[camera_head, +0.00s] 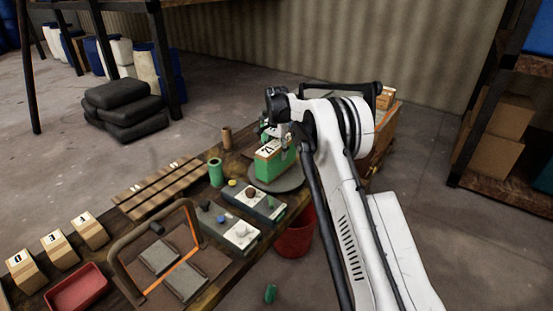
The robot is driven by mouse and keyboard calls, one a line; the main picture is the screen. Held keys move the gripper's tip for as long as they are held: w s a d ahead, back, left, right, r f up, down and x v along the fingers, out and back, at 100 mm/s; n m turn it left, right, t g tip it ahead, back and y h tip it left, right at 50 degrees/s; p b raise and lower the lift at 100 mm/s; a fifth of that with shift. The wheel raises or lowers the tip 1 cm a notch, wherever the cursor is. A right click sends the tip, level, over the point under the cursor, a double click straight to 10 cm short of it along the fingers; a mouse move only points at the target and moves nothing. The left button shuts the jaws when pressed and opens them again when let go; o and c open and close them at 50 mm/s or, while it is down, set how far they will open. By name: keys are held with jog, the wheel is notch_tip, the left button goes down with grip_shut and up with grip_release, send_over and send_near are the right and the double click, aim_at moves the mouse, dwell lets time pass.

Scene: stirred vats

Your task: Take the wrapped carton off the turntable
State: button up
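The carton (270,165) stands on a round grey turntable (291,184) on the wooden bench. Its lower part is wrapped in green. Its pale brown top shows a white label with dark marks. My gripper (274,135) is just above the carton's far side, at the end of my white arm. Its fingertips are small and partly hidden, so I cannot tell whether they touch the carton or how far apart they are.
A green roll (216,172) and a brown tube (227,138) stand left of the turntable. Grey control boxes (254,201) lie in front. A slatted rack (160,188), several numbered cartons (55,248) and a red tray (77,289) are farther left. A red bin (294,238) stands below the bench.

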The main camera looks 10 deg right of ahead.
grip_shut()
